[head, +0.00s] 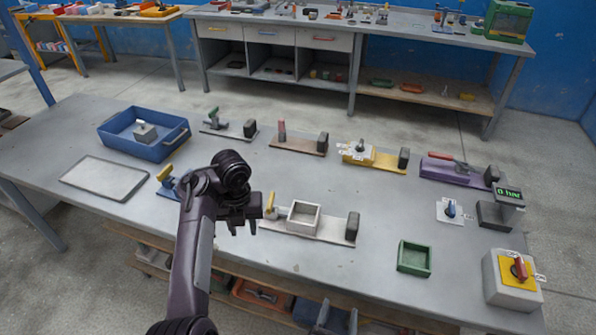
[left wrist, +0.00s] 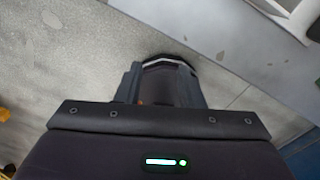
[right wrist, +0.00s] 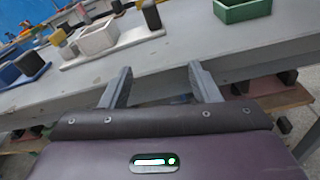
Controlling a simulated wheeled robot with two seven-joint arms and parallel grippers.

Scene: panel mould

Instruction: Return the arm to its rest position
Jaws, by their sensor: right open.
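My left gripper (head: 247,229) hangs fingers-down at the front of the bench in the head view, near a white open mould box (head: 303,217) on a pale board. Its fingers stand apart; the left wrist view shows floor beyond them and a dark rounded shape between them that I cannot make out. My right gripper (head: 337,318) shows only its fingertips at the bottom of the head view. In the right wrist view its fingers (right wrist: 160,85) are apart and empty, in front of the bench edge. Neither gripper visibly holds anything.
The grey bench (head: 330,268) carries a green tray (head: 414,258), a blue crate (head: 145,135), a pale flat tray (head: 104,178), several clamp boards and a switch box (head: 511,279). A lower shelf (head: 272,307) with bins lies under the front edge, near my right gripper.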

